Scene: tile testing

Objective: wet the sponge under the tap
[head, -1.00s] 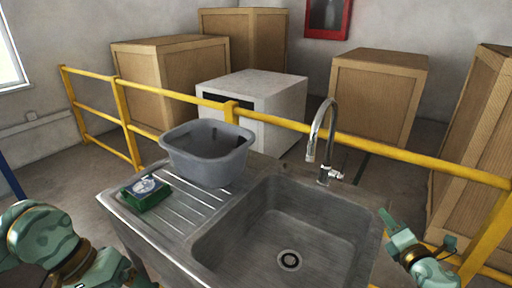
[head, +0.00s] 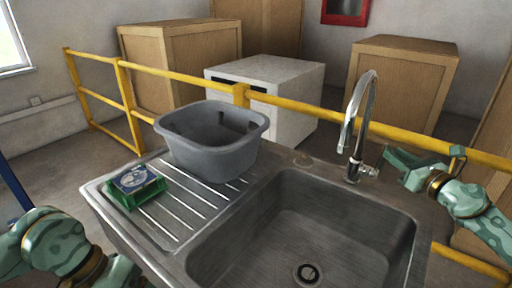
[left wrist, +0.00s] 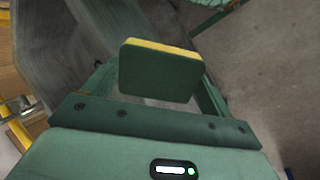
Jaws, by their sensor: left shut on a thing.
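A dark green sponge with a yellow layer (left wrist: 160,72) is held between the fingers of my left gripper (left wrist: 158,88) in the left wrist view. The left gripper's jaws are outside the head view, where only my left arm shows at bottom left. The chrome tap (head: 357,125) stands at the back right of the steel sink (head: 300,225), its spout curving over the basin. No water is visible from it. My right gripper (head: 398,170) is just right of the tap, near its lever (head: 370,171); whether it touches the lever or is open is unclear.
A grey tub (head: 215,150) stands on the drainboard (head: 190,205) behind a green holder (head: 134,190) with a round pale item. A yellow railing (head: 300,103) runs behind the sink. Wooden crates and a white box (head: 270,75) stand beyond it. The basin looks empty.

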